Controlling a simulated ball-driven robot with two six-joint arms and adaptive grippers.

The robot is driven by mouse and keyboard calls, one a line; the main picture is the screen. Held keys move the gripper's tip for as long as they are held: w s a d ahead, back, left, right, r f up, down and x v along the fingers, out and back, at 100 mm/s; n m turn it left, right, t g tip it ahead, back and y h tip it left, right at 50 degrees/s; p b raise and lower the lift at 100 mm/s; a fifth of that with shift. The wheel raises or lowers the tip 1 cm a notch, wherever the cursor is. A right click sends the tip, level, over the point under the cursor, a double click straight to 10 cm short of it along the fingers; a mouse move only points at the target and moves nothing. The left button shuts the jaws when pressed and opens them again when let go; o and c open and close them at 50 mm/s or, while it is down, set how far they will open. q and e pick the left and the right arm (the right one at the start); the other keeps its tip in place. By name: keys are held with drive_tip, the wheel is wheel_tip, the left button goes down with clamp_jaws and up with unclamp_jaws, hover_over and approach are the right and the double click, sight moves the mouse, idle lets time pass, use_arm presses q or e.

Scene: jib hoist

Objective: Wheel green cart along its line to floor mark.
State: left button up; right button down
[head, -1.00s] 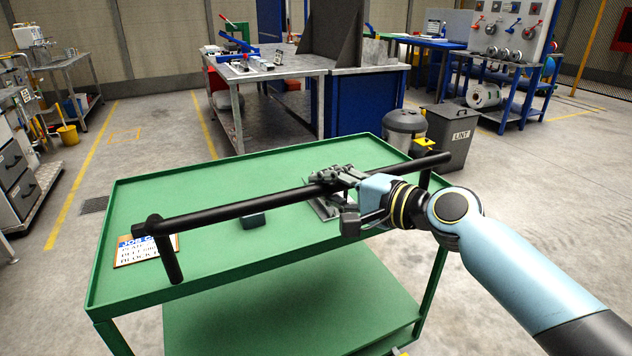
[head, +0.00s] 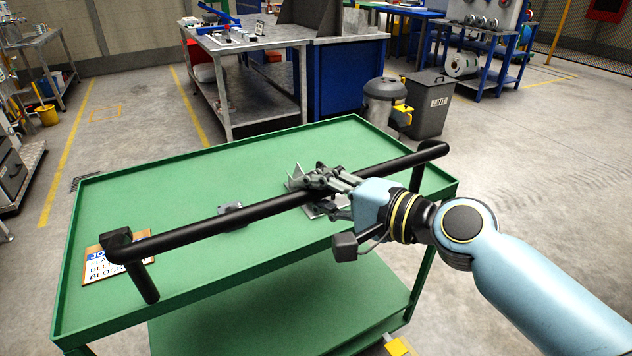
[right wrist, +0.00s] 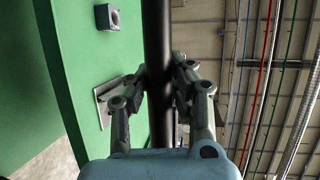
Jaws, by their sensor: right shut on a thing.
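The green cart (head: 200,186) stands in front of me in the head view, with a lower shelf (head: 290,318) under its top tray. A black push bar (head: 215,227) on posts runs along its near side. My right gripper (head: 318,184) is shut on the bar, right of its middle. In the right wrist view the bar (right wrist: 157,60) passes between the two fingers (right wrist: 158,95). A small grey block (head: 232,210), a grey metal piece (head: 298,178) and a job card (head: 112,262) lie on the tray. My left gripper is not in view. The floor mark cannot be made out for certain.
A grey metal bench (head: 215,80) stands beyond the cart. A round bin (head: 383,98) and a grey LINT bin (head: 428,104) stand behind its right side. Yellow floor lines (head: 66,165) run at the left. A yellow patch (head: 398,346) shows beside the cart's near right foot. Open floor lies at the right.

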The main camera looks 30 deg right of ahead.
drive_tip(key=shift+f, duration=0.2)
drive_tip(key=c, duration=1.1)
unclamp_jaws()
drive_tip(key=shift+d+r, duration=0.1)
